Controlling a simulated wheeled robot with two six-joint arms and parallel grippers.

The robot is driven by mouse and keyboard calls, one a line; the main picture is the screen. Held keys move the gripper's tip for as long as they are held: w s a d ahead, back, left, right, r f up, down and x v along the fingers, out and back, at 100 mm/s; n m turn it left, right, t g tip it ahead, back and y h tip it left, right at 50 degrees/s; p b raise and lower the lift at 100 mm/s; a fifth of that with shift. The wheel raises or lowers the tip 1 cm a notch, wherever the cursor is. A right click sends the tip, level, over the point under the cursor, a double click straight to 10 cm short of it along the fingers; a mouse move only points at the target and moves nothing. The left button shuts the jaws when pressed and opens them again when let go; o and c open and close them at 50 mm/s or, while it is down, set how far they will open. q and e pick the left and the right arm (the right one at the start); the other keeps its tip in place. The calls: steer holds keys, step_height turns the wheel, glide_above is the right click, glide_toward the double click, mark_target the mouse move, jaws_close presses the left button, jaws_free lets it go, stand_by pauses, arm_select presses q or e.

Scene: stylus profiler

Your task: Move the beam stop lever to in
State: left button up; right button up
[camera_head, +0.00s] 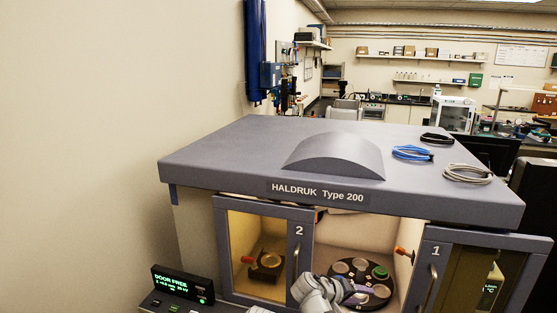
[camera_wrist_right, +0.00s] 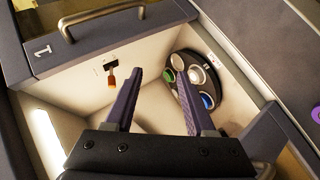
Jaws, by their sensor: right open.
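A lever with an orange handle (camera_head: 401,251) sticks out from the right inner wall of the open chamber, beside door 1. It also shows in the right wrist view (camera_wrist_right: 112,80), hanging from a small slotted plate on the pale wall. A second orange handle (camera_head: 247,260) shows through the window of door 2. I cannot read which one is the beam stop lever. My right gripper (camera_head: 358,289) is at the chamber opening; in its wrist view the two dark purple fingers (camera_wrist_right: 160,75) are apart with nothing between them. The wall lever is left of the fingers, not touching. My left gripper is not seen.
Door 1 (camera_head: 474,272) stands open on the right. A round sample carousel (camera_head: 343,268) with coloured discs sits inside the chamber. A display panel (camera_head: 182,284) reads "DOOR FREE". Coiled cables (camera_head: 468,173) lie on the cabinet top.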

steer(key=s+f+m+g+y, duration=0.1)
steer(key=s+f+g+y, duration=0.25)
steer(key=s+f, duration=0.25)
steer(key=s+a+f+n+g+y+b, duration=0.1)
steer(key=s+a+f+y+b, duration=0.1)
steer(key=s+a+f, duration=0.3)
steer(key=s+a+f+n+g+y+b, duration=0.1)
steer(key=s+a+f+n+y+b, duration=0.1)
steer(key=s+a, duration=0.5)
steer(key=a+f+y+b, duration=0.1)
steer(key=a+f+b, duration=0.1)
steer(key=a+f, duration=0.1)
steer(key=shift+s+a+f, duration=0.15)
steer(key=shift+s+a, duration=0.05)
steer(key=shift+a, duration=0.6)
